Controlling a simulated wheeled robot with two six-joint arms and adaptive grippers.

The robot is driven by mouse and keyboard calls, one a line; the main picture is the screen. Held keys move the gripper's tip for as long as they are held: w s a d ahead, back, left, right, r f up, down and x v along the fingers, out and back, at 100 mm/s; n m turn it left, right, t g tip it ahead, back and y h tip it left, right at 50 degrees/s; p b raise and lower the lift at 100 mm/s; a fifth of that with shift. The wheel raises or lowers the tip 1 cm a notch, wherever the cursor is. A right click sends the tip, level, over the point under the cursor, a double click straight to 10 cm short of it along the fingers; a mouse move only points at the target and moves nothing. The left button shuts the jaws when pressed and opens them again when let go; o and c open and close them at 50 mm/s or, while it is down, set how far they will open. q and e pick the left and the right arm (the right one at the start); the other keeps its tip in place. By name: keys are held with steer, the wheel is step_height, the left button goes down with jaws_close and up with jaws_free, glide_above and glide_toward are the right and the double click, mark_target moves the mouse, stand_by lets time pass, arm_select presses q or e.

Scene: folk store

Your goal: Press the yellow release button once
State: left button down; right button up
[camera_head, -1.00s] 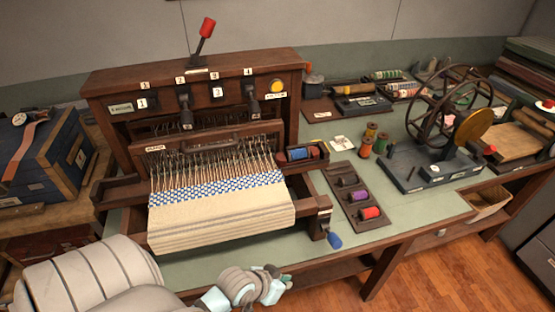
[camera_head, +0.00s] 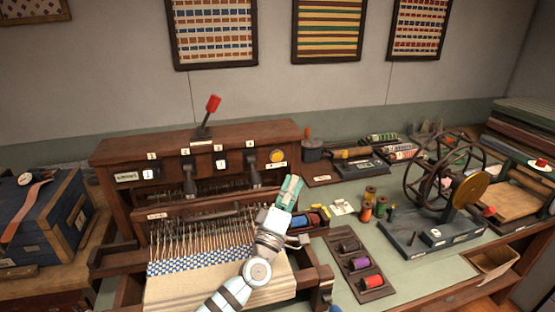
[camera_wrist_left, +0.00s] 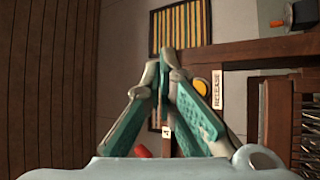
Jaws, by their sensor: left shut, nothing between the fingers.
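The yellow release button (camera_head: 277,156) is a round disc on the right end of the wooden loom's upper beam (camera_head: 225,140). In the left wrist view the button (camera_wrist_left: 202,87) shows just right of the fingertips, beside a white label reading RELEASE (camera_wrist_left: 217,90). My left gripper (camera_head: 291,182) is shut and empty. In the head view its tips appear a little below and right of the button; the wrist view shows the closed fingers (camera_wrist_left: 165,58) partly in front of the button's edge. I cannot tell any contact. My right gripper is not in view.
A red-handled lever (camera_head: 210,112) stands on top of the loom. Black levers (camera_head: 252,170) hang left of the button. A spool tray (camera_head: 368,285), loose spools and a spinning wheel (camera_head: 440,175) stand on the table to the right. A blue chest (camera_head: 45,215) is at left.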

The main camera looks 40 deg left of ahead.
mark_target(277, 157)
arm_select(q)
steer(key=w+a+b, duration=0.5)
steer(key=a, duration=0.2)
stand_by(0.6)
steer(key=shift+w+a, duration=0.1)
stand_by(1.1)
steer(key=shift+w+a+b, duration=0.1)
steer(key=shift+a+b, duration=0.05)
steer(key=shift+b, duration=0.15)
steer(key=shift+r, duration=0.2)
